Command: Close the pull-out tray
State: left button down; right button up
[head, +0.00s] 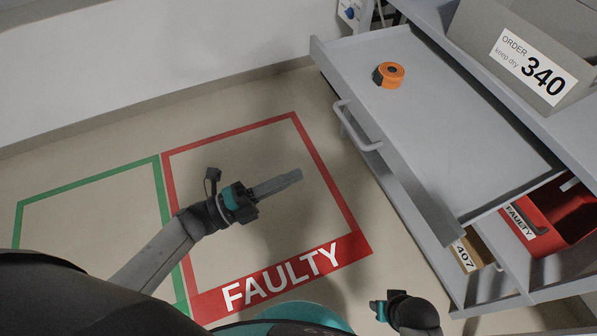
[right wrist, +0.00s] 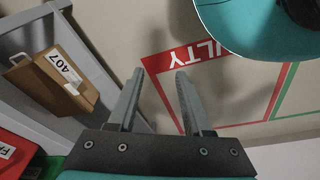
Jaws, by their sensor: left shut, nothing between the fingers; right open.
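The grey pull-out tray (head: 455,130) is pulled out from the shelf unit at the right of the head view. Its front carries a pale bar handle (head: 357,128). An orange roll (head: 389,75) lies in it near the far front corner. My left gripper (head: 298,175) is shut and empty, over the floor to the left of the handle and apart from it. My right gripper (right wrist: 158,82) is open and empty in the right wrist view. In the head view only part of the right arm's end shows at the bottom, and its fingers are hidden.
A grey box labelled ORDER 340 (head: 540,65) stands on the surface beside the tray. Below are a red FAULTY bin (head: 552,222) and a brown 407 box (head: 475,250), which also shows in the right wrist view (right wrist: 48,82). The red-outlined floor area (head: 300,130) is clear.

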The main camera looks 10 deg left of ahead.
pick_arm(q)
jog(key=b+x, duration=0.1)
jog(key=x, duration=1.1)
pick_arm(e)
jog(key=r, duration=0.1)
jog(key=w, duration=0.1)
jog(key=r, duration=0.1)
jog(key=shift+w+a+r, duration=0.25)
jog(key=shift+r, duration=0.1)
